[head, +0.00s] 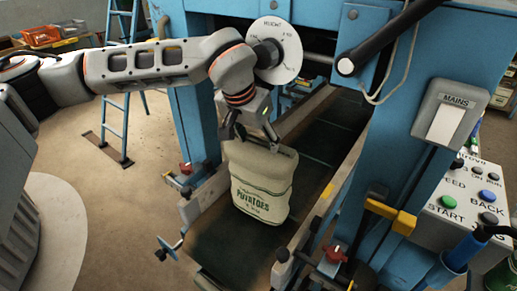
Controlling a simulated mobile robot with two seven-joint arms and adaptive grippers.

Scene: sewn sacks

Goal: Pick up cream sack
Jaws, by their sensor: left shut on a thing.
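The cream sack (262,185) stands upright in the middle of the head view, with green lettering reading "POTATOES" on its front and a green stripe. My left gripper (255,143) comes down from above and is shut on the sack's top edge. The sack's lower end is at the dark conveyor belt (222,246); I cannot tell whether it touches the belt. My right gripper is not in this view.
A blue machine frame (193,120) stands around the conveyor. A white dial (288,38) is close behind my left wrist. A control box (465,205) and a mains switch (444,115) are at right. A blue ladder (118,80) stands behind.

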